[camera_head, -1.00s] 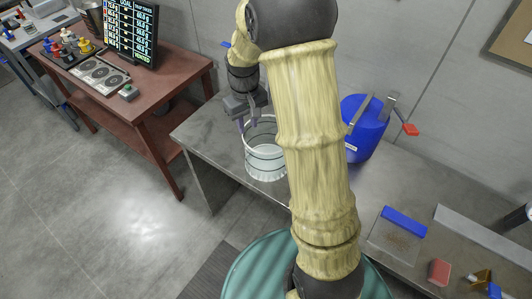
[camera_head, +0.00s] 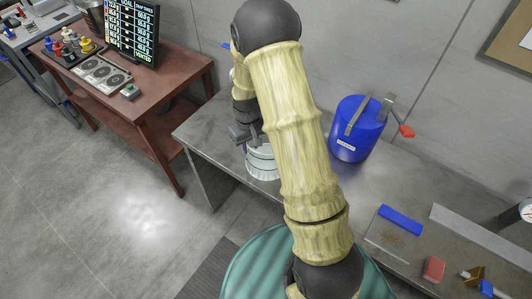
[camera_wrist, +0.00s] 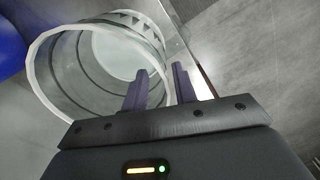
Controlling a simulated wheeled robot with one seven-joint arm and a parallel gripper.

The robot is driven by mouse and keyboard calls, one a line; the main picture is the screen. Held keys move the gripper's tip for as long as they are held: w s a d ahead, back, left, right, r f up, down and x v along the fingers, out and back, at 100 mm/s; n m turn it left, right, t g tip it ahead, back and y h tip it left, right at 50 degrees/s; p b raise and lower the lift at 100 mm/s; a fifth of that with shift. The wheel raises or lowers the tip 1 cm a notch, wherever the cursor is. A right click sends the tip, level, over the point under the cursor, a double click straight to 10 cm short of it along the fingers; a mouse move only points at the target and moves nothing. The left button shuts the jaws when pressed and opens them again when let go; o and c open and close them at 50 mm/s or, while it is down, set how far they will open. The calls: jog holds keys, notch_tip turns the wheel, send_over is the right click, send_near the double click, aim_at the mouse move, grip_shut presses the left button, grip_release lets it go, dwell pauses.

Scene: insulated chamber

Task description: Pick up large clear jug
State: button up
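The large clear jug (camera_head: 262,166) stands upright on the grey bench, partly hidden by my arm in the head view. In the wrist view its round open mouth and ringed clear wall (camera_wrist: 70,84) fill the upper left. My gripper (camera_wrist: 160,84) is at the rim, its two dark fingers apart, with the jug's near-right wall appearing to run between them. I cannot tell whether either finger touches the wall. In the head view my gripper (camera_head: 246,140) is over the jug's upper left side, with its fingertips mostly hidden.
A blue container (camera_head: 360,130) with a handle and red-tipped spout stands right of the jug. A blue block (camera_head: 401,220), a red block (camera_head: 433,269) and small items lie farther right on the bench (camera_head: 340,190). A red-brown table (camera_head: 160,100) with a display stands left.

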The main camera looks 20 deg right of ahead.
jog(key=shift+f, duration=0.15)
jog(key=shift+s+f+p, duration=0.15)
jog(key=shift+f+p, duration=0.1)
jog(key=shift+p, duration=0.15)
jog(key=shift+s+f+p, duration=0.1)
jog(key=shift+f+p, duration=0.85)
jog(key=shift+f, duration=1.3)
jog(key=shift+c, duration=0.5)
grip_shut()
